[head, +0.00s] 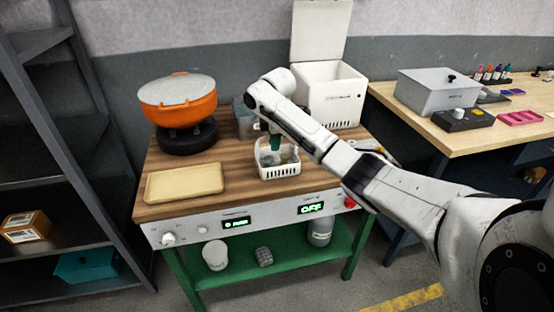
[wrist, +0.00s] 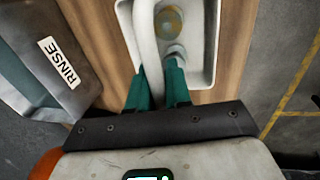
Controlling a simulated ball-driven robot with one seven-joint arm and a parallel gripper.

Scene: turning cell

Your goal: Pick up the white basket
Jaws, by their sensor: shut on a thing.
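The white basket (head: 280,172) is on the wooden top of the bench, right of centre, with slotted sides and small things inside. In the head view I cannot tell whether it touches the wood. My gripper (head: 275,143) is above it, pointing down. In the wrist view the green fingers of my gripper (wrist: 158,74) are shut on the basket's white arched handle (wrist: 147,35). The basket's white wall (wrist: 210,40) shows around a round yellowish piece (wrist: 169,21) and a metallic piece. My arm hides part of the basket's back right.
An orange pot (head: 180,104) stands behind left, and a tan tray (head: 184,183) lies left of the basket. A white box with raised lid (head: 331,95) stands behind. A grey bin marked RINSE (wrist: 55,70) is close beside my gripper. Another table (head: 470,138) stands right.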

